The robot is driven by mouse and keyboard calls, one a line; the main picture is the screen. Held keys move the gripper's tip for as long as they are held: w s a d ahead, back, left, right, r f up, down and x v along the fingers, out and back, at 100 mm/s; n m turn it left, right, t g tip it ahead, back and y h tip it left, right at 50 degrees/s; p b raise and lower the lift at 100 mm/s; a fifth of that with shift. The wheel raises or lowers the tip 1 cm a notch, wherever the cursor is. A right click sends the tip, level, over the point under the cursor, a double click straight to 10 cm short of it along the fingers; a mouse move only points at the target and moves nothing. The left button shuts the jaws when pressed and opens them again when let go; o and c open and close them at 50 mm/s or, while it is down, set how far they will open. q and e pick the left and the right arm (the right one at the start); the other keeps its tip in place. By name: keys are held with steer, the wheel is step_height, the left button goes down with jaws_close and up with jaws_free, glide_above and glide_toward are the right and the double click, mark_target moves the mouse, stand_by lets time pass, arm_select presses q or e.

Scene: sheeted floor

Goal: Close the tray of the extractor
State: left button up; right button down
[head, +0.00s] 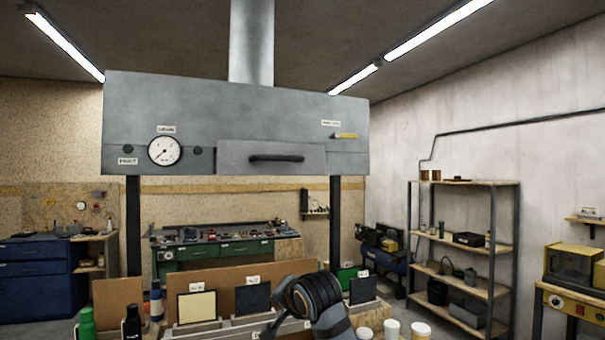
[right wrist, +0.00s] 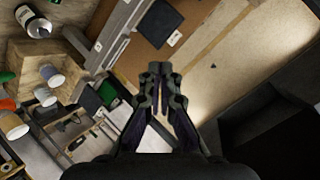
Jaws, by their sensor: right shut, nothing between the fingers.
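The extractor (head: 210,110) is a large grey hood on dark posts, with a duct rising from its top. Its tray (head: 235,158) is the grey drawer low on the front, with a black bar handle (head: 277,158). The tray's front seems to stand out from the hood face; how far is hard to tell. My right arm's wrist shows below the tray in the head view, apart from it. My right gripper (right wrist: 160,72) is shut and empty in the right wrist view, above the bench. My left gripper is in neither view.
Below the hood, a bench holds a green bottle (head: 87,325), a black bottle (head: 132,322), upright panels (head: 197,306) and white-lidded pots (head: 391,328). A dark boxy shape (right wrist: 270,130) is close at right in the right wrist view. The space before the tray looks clear.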

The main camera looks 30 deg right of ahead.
steer(key=s+d+r+m+t, duration=0.15)
steer(key=s+r, duration=0.25)
steer(key=r, duration=0.6)
steer(key=s+r+m+t, duration=0.2)
steer(key=s+r+m, duration=0.15)
steer(key=r, duration=0.65)
steer(key=m+t+h, duration=0.2)
steer(key=m, duration=0.1)
glide_toward(303, 173)
steer(key=p+x, duration=0.5)
steer(key=p, duration=0.2)
steer(key=shift+w+r, duration=0.25)
steer(key=shift+w, duration=0.15)
steer(key=shift+w+d+f+p, duration=0.2)
steer(key=shift+w+p, duration=0.15)
steer(key=shift+w, duration=0.15)
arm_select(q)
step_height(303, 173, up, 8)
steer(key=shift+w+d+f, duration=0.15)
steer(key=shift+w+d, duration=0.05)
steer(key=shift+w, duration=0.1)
